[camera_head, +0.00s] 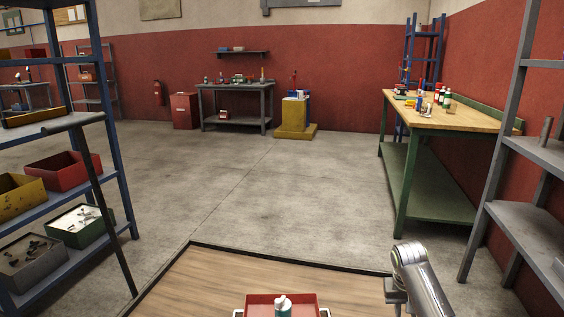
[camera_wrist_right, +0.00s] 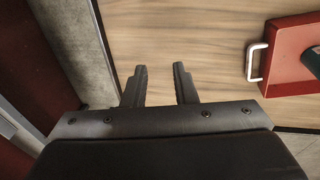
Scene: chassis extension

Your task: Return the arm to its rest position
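My right arm (camera_head: 421,277) shows at the lower right of the head view, over the edge of the wooden deck. My right gripper (camera_wrist_right: 160,84) shows in the right wrist view with its two dark fingers apart and nothing between them. It points over the bare wooden deck (camera_wrist_right: 200,38), to the left of a red tray (camera_wrist_right: 290,72) and its white handle. My left arm and gripper are not in view.
The red tray also shows at the bottom of the head view (camera_head: 256,300), holding a green bottle with a white cap (camera_head: 283,306). A shelf rack (camera_head: 62,200) with bins stands left. A green workbench (camera_head: 425,175) and grey shelves (camera_head: 540,155) stand right. The floor ahead (camera_head: 270,190) is clear.

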